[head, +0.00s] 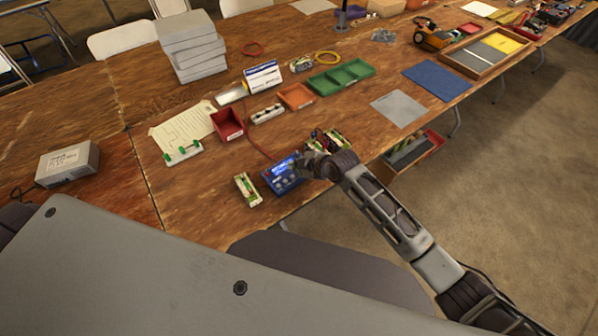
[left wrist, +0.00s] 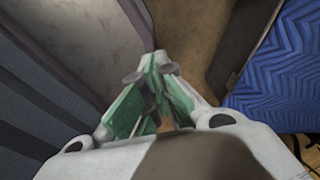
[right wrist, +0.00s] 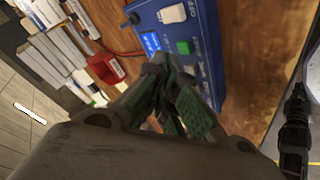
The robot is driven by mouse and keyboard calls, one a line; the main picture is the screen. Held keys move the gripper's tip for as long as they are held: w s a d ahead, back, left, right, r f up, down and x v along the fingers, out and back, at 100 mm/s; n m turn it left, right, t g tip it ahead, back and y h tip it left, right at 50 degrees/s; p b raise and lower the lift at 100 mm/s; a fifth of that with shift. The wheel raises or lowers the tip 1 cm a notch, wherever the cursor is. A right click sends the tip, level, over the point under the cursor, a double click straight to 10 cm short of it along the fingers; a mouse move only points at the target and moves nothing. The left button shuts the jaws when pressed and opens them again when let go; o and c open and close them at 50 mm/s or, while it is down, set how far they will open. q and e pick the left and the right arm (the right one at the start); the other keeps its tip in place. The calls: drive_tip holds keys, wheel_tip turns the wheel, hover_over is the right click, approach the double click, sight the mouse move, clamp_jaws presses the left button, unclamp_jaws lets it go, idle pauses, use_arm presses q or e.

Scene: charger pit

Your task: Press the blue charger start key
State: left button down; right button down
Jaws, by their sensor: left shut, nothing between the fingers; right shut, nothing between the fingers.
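The blue charger (head: 279,179) lies near the front edge of the wooden table, with a lit screen. In the right wrist view the charger (right wrist: 206,60) shows a lit blue screen (right wrist: 152,41), a pale key (right wrist: 172,14) and a green key (right wrist: 184,47). My right gripper (head: 308,166) is shut and empty at the charger's right side. In the right wrist view its fingertips (right wrist: 164,66) appear just below the screen and green key and cover part of the charger; I cannot tell whether they touch. My left gripper (left wrist: 155,68) is shut and empty, away from the charger.
A green-and-white holder (head: 247,190) lies left of the charger, and a red bin (head: 227,124) stands behind it. A grey box (head: 67,164) stands at the left. A blue quilted surface (left wrist: 280,65) is beside my left gripper.

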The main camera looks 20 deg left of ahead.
use_arm(q)
drive_tip(key=shift+d, duration=0.8)
drive_tip(key=shift+a, duration=0.15)
use_arm(e)
drive_tip(key=shift+f, duration=0.4)
use_arm(q)
drive_tip(key=shift+f, duration=0.15)
idle(0.4)
